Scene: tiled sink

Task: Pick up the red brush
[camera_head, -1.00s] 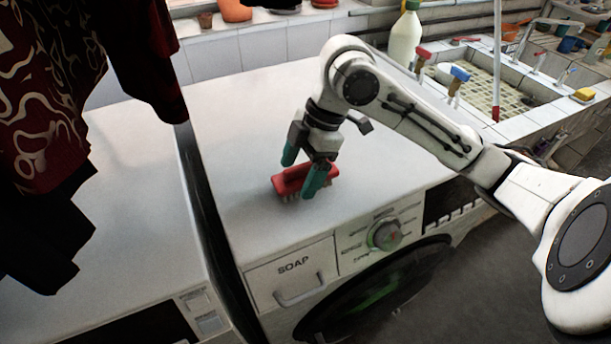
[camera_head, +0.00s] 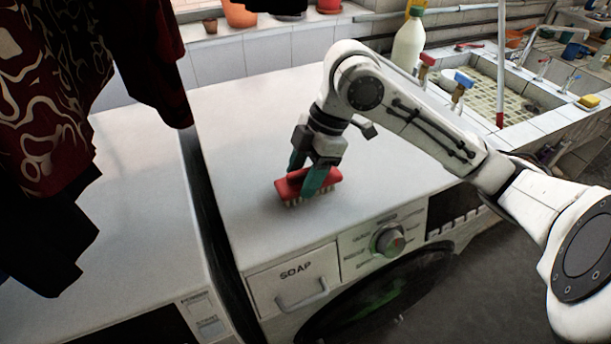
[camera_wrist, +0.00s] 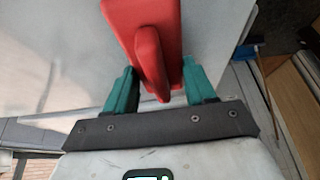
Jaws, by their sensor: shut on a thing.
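The red brush (camera_head: 289,188) is on or just above the white top of the washing machine (camera_head: 245,130), bristles down, near the front edge. I cannot tell whether it touches the top. My gripper (camera_head: 305,181) points down over it, with teal fingers on either side of its handle. In the wrist view, the brush's red body and raised handle (camera_wrist: 150,62) sit between the two fingertips of my gripper (camera_wrist: 158,85). The fingers are shut on the brush and cover part of its body.
A second white machine (camera_head: 140,190) stands at the left, with dark red patterned clothing (camera_head: 50,110) hanging over it. A white bottle (camera_head: 408,42) stands at the back, beside a tiled sink (camera_head: 490,95). The machine top around the brush is clear.

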